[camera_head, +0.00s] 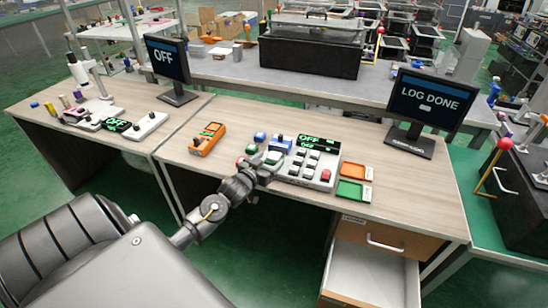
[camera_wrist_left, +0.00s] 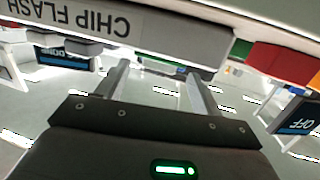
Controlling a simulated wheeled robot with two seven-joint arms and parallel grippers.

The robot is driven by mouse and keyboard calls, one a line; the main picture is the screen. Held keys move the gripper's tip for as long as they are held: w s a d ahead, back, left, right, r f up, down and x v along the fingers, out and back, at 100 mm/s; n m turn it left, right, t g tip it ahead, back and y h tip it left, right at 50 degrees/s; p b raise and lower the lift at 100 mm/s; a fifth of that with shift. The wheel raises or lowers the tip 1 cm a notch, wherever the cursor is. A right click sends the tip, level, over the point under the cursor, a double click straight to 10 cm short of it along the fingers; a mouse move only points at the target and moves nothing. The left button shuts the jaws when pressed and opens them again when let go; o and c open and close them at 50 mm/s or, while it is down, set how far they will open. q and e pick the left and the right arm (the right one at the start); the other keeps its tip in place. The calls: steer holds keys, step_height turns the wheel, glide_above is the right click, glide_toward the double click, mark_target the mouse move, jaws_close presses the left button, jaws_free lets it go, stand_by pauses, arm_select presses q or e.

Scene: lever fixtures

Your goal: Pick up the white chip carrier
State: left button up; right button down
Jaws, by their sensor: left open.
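I cannot make out a white chip carrier for certain in either view. A pale fixture lettered CHIP FLASH (camera_wrist_left: 100,22) appears upside down close beyond the fingertips. My right gripper is not in view.
An orange handheld device (camera_head: 207,138) lies left of the gripper. Orange (camera_head: 353,169) and green (camera_head: 350,189) trays sit right of the panel. A LOG DONE monitor (camera_head: 430,100) stands at right, an OFF monitor (camera_head: 166,58) at left. A drawer (camera_head: 372,275) hangs open below.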

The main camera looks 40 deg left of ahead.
arm_select(q)
steer(key=shift+x, duration=0.95)
steer(key=shift+c, duration=0.2)
steer(key=shift+s, duration=0.1)
steer(key=c, duration=1)
steer(key=shift+r, duration=0.15)
steer(key=shift+c, duration=0.2)
